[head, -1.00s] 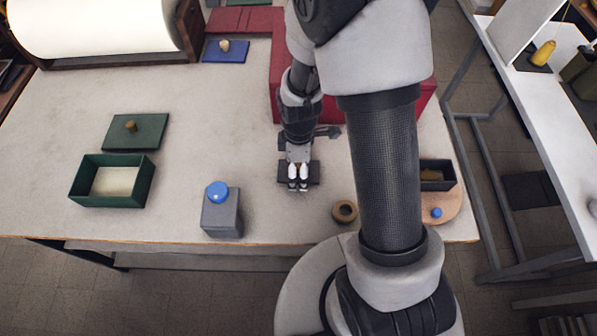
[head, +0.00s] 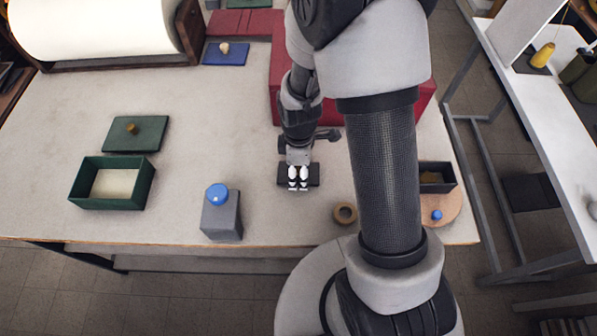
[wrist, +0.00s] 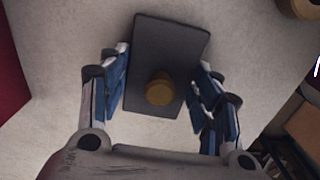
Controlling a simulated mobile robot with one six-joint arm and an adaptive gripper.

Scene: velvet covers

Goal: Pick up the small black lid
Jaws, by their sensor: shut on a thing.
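The small black lid (wrist: 150,50) is a dark flat rectangle with a round brown knob (wrist: 159,90) on top. In the head view the lid (head: 313,175) is at the middle of the table, partly hidden behind my fingers. My gripper (head: 298,185) points down over it. In the wrist view my gripper (wrist: 158,100) has its blue-padded fingers against the lid's two long sides, with the knob between them. It is shut on the lid. I cannot tell whether the lid is clear of the tabletop.
An open black box (head: 451,186) is right of my arm. A green box (head: 77,190) and green lid (head: 152,133) are at left. A red block (head: 285,75) stands behind.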

